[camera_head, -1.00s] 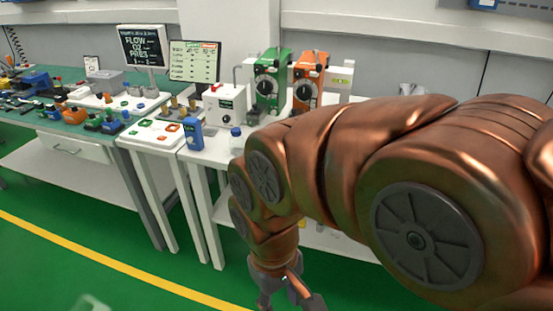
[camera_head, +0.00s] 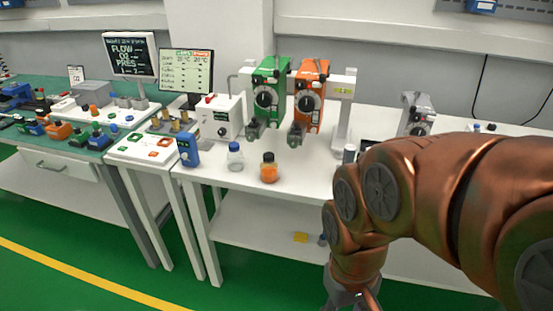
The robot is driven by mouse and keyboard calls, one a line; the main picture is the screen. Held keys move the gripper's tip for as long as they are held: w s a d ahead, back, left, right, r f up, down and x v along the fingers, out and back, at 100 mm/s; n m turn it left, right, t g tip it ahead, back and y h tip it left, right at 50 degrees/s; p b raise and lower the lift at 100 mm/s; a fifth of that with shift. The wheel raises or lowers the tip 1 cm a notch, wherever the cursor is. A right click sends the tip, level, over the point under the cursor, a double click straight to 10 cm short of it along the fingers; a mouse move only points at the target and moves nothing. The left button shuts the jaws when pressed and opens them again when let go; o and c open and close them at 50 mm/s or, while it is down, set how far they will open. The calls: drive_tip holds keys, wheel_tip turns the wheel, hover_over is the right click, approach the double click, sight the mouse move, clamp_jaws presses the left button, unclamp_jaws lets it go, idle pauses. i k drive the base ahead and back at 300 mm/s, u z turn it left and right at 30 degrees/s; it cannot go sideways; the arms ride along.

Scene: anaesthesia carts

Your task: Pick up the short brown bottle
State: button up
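A short amber-brown bottle (camera_head: 269,169) with a dark cap stands upright on the white table, near its front edge. A clear bottle (camera_head: 235,157) with a blue cap stands to its left, a little farther back. My gripper (camera_head: 352,299) hangs low at the bottom edge of the picture, in front of the table and to the right of the brown bottle, apart from it. Its fingertips are cut off by the frame, so I cannot see whether it is open or what lies between the fingers.
A blue handheld device (camera_head: 188,150) stands left of the bottles. Green (camera_head: 268,90) and orange (camera_head: 308,95) vaporizers stand behind them. The tabletop around the brown bottle's front and right is clear.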

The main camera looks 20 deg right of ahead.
sight(268, 171)
drive_tip(key=i, duration=0.35)
drive_tip(key=z, duration=0.9)
drive_tip(key=k, duration=0.85)
drive_tip(key=u, duration=1.3)
drive_tip(key=i, duration=0.5)
